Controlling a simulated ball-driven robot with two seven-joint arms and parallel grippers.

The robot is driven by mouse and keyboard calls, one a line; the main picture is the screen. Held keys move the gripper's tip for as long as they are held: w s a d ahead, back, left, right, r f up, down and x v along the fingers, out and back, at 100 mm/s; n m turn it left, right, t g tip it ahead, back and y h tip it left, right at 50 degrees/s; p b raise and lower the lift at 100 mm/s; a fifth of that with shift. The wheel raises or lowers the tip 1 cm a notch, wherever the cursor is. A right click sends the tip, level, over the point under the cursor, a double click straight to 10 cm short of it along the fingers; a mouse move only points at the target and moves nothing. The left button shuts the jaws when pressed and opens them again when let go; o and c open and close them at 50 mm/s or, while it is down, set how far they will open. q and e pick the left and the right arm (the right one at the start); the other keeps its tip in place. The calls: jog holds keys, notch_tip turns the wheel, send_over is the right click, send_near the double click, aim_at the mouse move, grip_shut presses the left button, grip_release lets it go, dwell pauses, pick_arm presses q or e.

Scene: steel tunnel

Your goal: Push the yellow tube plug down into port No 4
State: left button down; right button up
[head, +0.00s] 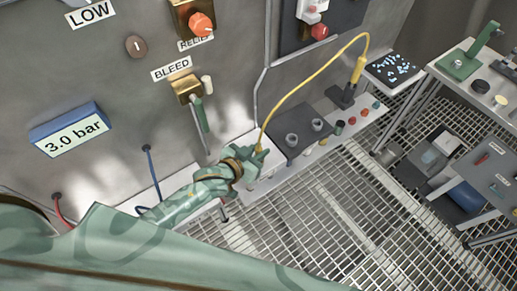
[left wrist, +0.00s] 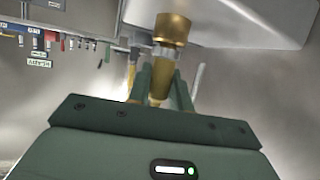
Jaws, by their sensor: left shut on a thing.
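My left gripper (head: 256,156) is low beside the steel wall, over the white ledge. It is shut on the yellow tube plug, whose body is mostly hidden by the gripper in the head view. The yellow tube (head: 304,83) rises from the gripper and arches right to a yellow sleeve (head: 358,70) in a dark holder. In the left wrist view, a brass-coloured piece (left wrist: 158,92) is between the fingers, with a wider brass collar (left wrist: 172,28) beyond. I cannot tell whether the plug is seated, and no port number is readable. My right gripper is not in view.
A dark block with grey sockets (head: 286,149) sits right of the gripper. Several coloured caps (head: 338,129) line the ledge beyond it. A green lever (head: 201,115) hangs from the BLEED valve above. Grated floor (head: 330,215) lies open in front; tables stand right.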

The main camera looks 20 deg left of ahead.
pick_arm(q)
jog(key=shift+f, duration=0.2)
jog(key=c, duration=1.2)
grip_release()
jog(key=p+v, duration=0.3)
jog(key=v, duration=1.3)
jog(key=shift+s+a+p, duration=0.1)
jog(key=shift+s+p, duration=0.05)
jog(key=shift+p, duration=0.15)
